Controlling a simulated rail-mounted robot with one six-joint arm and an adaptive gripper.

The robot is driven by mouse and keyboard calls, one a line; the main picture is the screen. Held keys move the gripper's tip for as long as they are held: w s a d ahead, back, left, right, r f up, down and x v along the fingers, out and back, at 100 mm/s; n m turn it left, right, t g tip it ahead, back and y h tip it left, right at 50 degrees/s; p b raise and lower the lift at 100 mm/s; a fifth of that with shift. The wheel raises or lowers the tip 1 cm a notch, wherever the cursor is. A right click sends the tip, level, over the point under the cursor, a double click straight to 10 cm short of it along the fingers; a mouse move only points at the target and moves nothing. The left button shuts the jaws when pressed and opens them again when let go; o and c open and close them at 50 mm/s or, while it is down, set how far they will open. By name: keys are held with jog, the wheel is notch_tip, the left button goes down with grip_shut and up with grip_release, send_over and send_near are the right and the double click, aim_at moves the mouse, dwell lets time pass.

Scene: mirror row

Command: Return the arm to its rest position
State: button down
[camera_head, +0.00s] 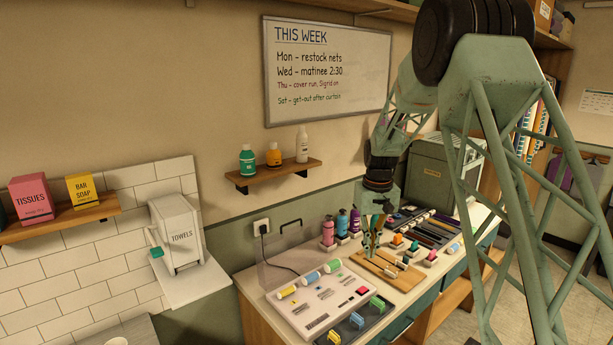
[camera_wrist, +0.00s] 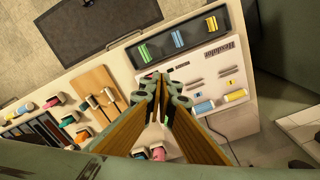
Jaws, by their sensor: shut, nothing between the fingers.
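My green arm reaches from the upper right of the head view down over the counter (camera_head: 408,285). My gripper (camera_head: 371,250) points down above the counter, near a wooden board (camera_head: 383,271) with small pieces on it. In the wrist view my gripper (camera_wrist: 163,88) shows from behind, its two long wood-toned fingers closed together at the tips, with nothing held. The wooden board (camera_wrist: 92,84) lies to the left of the fingers there. The exact height of the tips above the counter is hard to tell.
A white panel (camera_head: 318,304) with coloured rolls stands left of my gripper. Pink, blue and purple bottles (camera_head: 341,223) stand behind it. A green box (camera_head: 430,172) sits at the back right. A small shelf (camera_head: 275,176) with bottles and a whiteboard (camera_head: 327,70) are on the wall.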

jog(key=s+r+t+b, duration=0.1)
jog(key=s+r+b, duration=0.1)
jog(key=s+r, duration=1)
jog(key=s+r+t+b, duration=0.1)
jog(key=s+r+b, duration=0.2)
jog(key=s+r, duration=0.9)
jog(key=s+f+b, duration=0.2)
jog(key=s+f, duration=0.2)
jog(key=s, duration=1.4)
jog(key=s+f+m+t+b, duration=0.1)
jog(key=s+f, duration=0.3)
jog(key=s, duration=1.4)
jog(key=shift+s+b, duration=0.35)
jog(key=shift+b, duration=0.55)
jog(key=shift+w+r, duration=0.1)
jog(key=shift+w, duration=0.05)
